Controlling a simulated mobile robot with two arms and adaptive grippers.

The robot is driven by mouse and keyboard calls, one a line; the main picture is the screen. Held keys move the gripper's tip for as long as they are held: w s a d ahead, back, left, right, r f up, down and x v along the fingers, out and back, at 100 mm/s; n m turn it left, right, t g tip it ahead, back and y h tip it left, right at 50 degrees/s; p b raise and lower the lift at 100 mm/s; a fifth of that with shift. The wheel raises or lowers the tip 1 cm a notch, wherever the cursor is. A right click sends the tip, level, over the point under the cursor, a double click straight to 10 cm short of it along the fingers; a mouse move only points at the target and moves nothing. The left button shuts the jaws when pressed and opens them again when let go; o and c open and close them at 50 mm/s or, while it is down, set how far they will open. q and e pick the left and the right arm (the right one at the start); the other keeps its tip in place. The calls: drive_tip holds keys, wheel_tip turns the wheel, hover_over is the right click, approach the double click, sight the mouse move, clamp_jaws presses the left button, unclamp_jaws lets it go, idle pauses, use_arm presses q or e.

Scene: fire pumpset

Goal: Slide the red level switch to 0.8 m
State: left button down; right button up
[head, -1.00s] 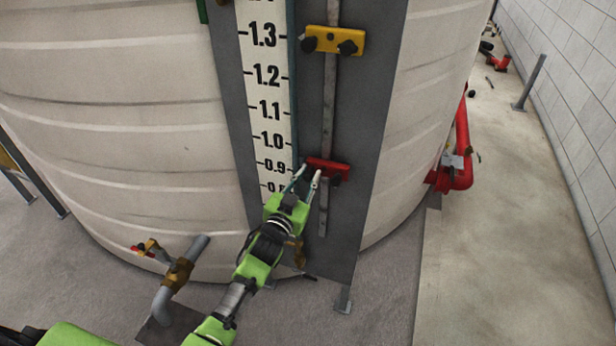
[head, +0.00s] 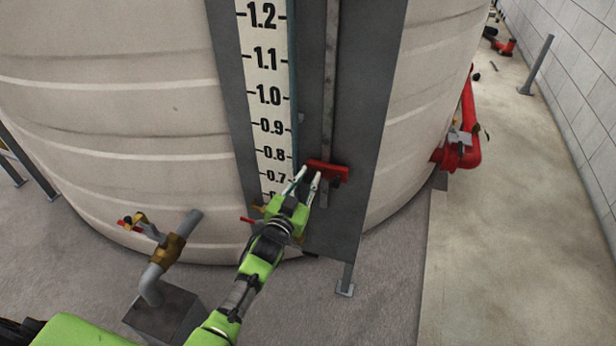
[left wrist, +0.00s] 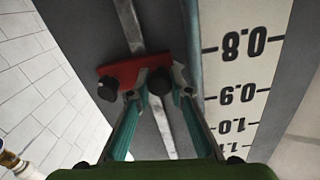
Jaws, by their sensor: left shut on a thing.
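The red level switch (head: 330,171) sits on a vertical grey rod (head: 331,90) beside the white scale (head: 268,100). In the head view it appears beside the space between the 0.8 and 0.7 marks. In the left wrist view, which is upside down, the red switch (left wrist: 118,74) appears between 0.8 and 0.9. The slanted views leave its exact reading unclear. My left gripper (head: 308,178) is shut on the switch; in the left wrist view its fingertips (left wrist: 158,84) close around a dark knob at the switch. My right gripper is not in view.
A large cream tank (head: 110,110) carries the grey backing panel (head: 365,110). A pipe with a brass valve (head: 166,252) stands at lower left. Red piping (head: 466,130) stands at right. Open floor (head: 520,220) lies to the right.

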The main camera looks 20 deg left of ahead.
use_arm(q)
drive_tip(key=shift+f, duration=0.3)
drive_tip(key=c, duration=1.8)
unclamp_jaws()
drive_tip(key=s, duration=0.8)
drive_tip(key=s+a, duration=0.1)
drive_tip(key=s, duration=0.3)
